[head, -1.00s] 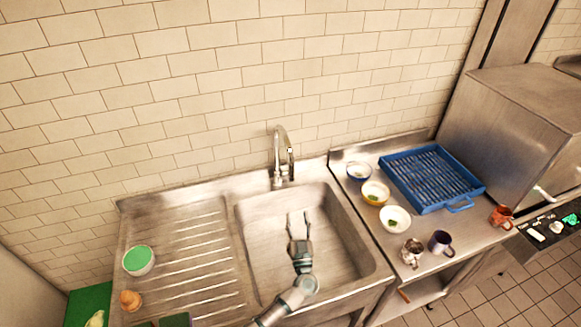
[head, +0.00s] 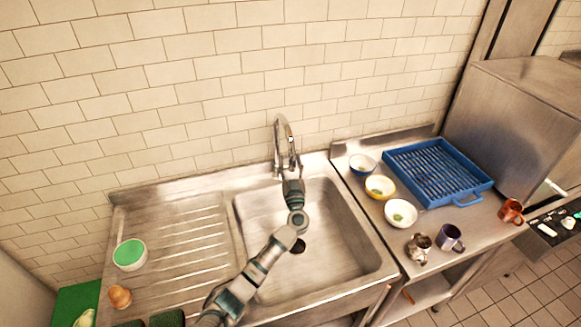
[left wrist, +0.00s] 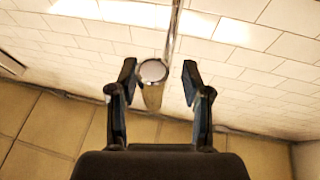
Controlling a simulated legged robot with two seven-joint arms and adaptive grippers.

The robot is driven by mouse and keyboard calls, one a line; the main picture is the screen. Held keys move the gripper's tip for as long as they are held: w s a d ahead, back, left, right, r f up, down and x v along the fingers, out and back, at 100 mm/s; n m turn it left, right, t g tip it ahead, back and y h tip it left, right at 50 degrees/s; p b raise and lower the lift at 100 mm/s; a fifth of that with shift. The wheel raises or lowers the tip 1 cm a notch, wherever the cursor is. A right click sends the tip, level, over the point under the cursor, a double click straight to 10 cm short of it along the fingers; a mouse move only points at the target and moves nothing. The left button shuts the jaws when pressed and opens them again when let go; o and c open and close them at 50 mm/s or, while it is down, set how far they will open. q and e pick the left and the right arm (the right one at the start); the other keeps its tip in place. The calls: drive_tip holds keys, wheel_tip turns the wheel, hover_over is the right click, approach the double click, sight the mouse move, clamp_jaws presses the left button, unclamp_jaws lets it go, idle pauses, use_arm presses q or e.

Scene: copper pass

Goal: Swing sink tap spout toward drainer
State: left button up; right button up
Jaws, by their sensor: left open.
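The chrome tap (head: 278,140) stands at the back rim of the sink, with a curved spout. The spout's end (left wrist: 153,71) shows in the left wrist view between the two finger tips, with a gap on each side. My left gripper (head: 291,168) is open at the tap's outlet; in the left wrist view its dark fingers (left wrist: 159,65) lie either side of the spout. Its fingers partly hide the spout's lower end in the head view. The ribbed steel drainer (head: 190,235) lies left of the sink basin (head: 335,250). My right gripper is not in view.
A white tub with a green top (head: 130,254) and an orange-brown object (head: 120,297) stand on the drainer's left edge. Right of the sink are several bowls (head: 400,214), mugs (head: 450,237) and a blue rack (head: 437,172). The basin is empty.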

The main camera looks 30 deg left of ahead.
use_arm(q)
drive_tip(key=shift+w+d+r, duration=0.1)
drive_tip(key=shift+d+r, duration=0.15)
drive_tip(key=shift+d, duration=0.35)
drive_tip(key=shift+c, duration=1)
clamp_jaws()
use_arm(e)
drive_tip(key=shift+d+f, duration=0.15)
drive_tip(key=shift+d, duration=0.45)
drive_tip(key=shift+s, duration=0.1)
use_arm(q)
drive_tip(key=shift+a, duration=0.2)
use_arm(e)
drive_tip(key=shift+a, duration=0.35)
